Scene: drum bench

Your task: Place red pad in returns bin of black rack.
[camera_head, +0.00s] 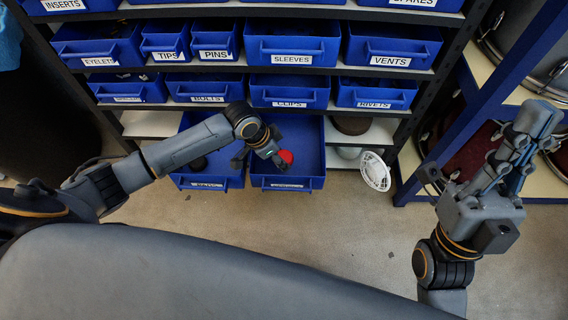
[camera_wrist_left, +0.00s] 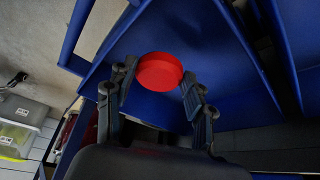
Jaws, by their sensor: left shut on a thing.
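The red pad (camera_head: 286,156) is a small round disc at the end of my left arm, over the lower right pulled-out blue bin (camera_head: 305,148). My left gripper (camera_head: 272,150) is shut on it. In the left wrist view the red pad (camera_wrist_left: 160,72) sits between the fingertips of my left gripper (camera_wrist_left: 158,88), with blue bin walls around it. The bin's front label is too small to read. The black rack (camera_head: 432,80) holds rows of labelled blue bins. My right gripper (camera_head: 530,135) is raised at the right, away from the rack; its finger opening is unclear.
Another pulled-out blue bin (camera_head: 190,180) is beside it on the left, with a dark item inside. A white round slotted part (camera_head: 375,171) leans at the lower shelf's right. A blue-framed shelf (camera_head: 480,95) with drums stands at the right. The floor in front is mostly clear.

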